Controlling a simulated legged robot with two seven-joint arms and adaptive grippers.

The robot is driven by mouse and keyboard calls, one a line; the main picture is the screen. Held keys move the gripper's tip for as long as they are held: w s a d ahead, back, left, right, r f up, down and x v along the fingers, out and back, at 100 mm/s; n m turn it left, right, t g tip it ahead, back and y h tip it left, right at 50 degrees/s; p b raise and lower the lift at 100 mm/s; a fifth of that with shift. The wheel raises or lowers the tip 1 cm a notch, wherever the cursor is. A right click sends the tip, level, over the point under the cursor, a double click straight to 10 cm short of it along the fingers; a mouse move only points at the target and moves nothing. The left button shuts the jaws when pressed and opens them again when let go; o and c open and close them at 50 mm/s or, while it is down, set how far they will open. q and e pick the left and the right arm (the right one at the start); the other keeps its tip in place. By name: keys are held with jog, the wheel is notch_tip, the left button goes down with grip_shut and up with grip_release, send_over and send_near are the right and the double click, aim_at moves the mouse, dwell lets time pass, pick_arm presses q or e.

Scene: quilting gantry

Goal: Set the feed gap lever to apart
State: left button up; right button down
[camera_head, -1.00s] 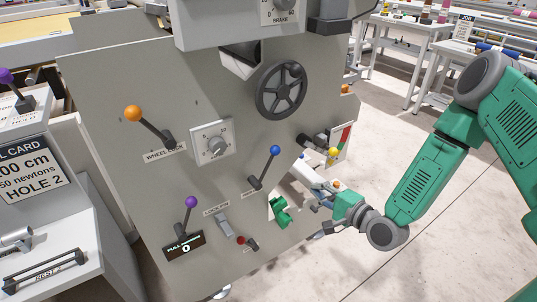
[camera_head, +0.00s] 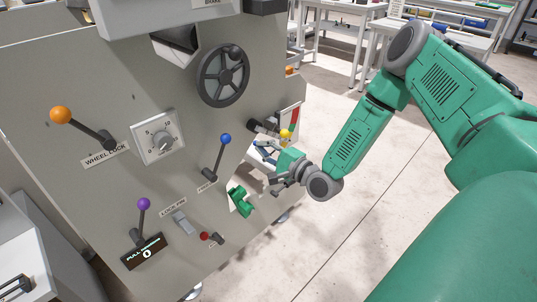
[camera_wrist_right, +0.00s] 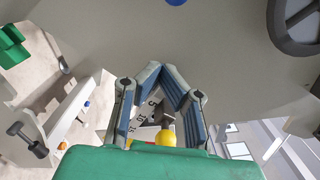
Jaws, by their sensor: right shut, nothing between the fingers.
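A lever with a blue knob (camera_head: 225,139) stands on the grey machine panel, leaning up and right; its label seems to begin with F but is too small to read fully. A lever with a yellow knob (camera_head: 285,133) sits at the panel's right edge by a red and green scale. I cannot tell which is the feed gap lever. My right gripper (camera_head: 262,150) is beside the panel's right edge, just left of and below the yellow knob. In the wrist view its fingertips (camera_wrist_right: 162,69) meet, empty, with the yellow knob (camera_wrist_right: 165,138) showing below them. My left gripper is out of view.
Open floor (camera_head: 350,215) lies to the right.

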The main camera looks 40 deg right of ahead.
aim_at(220, 157)
jog(key=w+a+r+b, duration=0.1)
jog(key=w+a, duration=0.3)
jog(key=w, duration=0.1)
jog(key=shift+a+r, duration=0.15)
jog(key=shift+a, duration=0.05)
jog(key=shift+a+r, duration=0.1)
